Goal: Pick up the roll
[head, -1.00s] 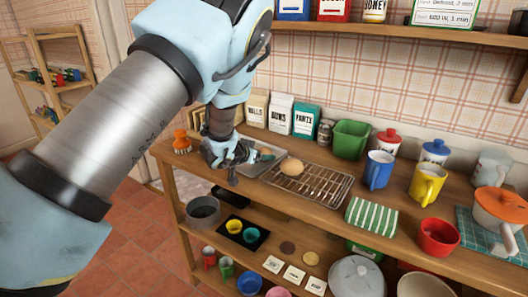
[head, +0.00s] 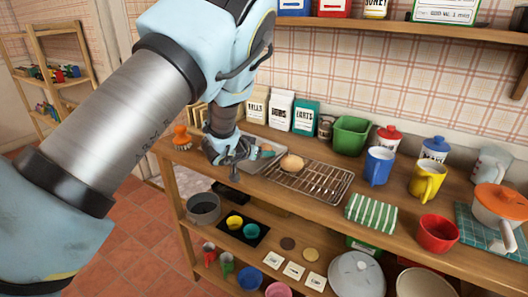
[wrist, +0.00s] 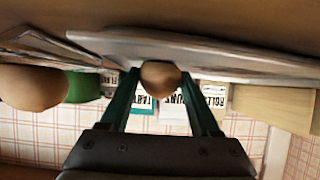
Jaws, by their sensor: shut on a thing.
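My gripper (head: 246,153) is low over the grey tray (head: 252,166) at the left part of the worktop. In the wrist view, which is upside down, its two green fingers (wrist: 160,80) are shut on a small round brown roll (wrist: 160,75). The held roll is close to the grey tray surface; I cannot tell whether it touches. In the head view the held roll is mostly hidden by my gripper. Another round bun (head: 291,162) sits on the wire rack (head: 325,185) to the right; it also looms at the left of the wrist view (wrist: 30,88).
Labelled packets (head: 282,108) stand behind my gripper. An orange-topped brush (head: 181,137) stands to the left. A green tub (head: 350,134), blue mug (head: 379,167) and yellow jug (head: 427,181) stand to the right. A striped cloth (head: 371,213) lies in front.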

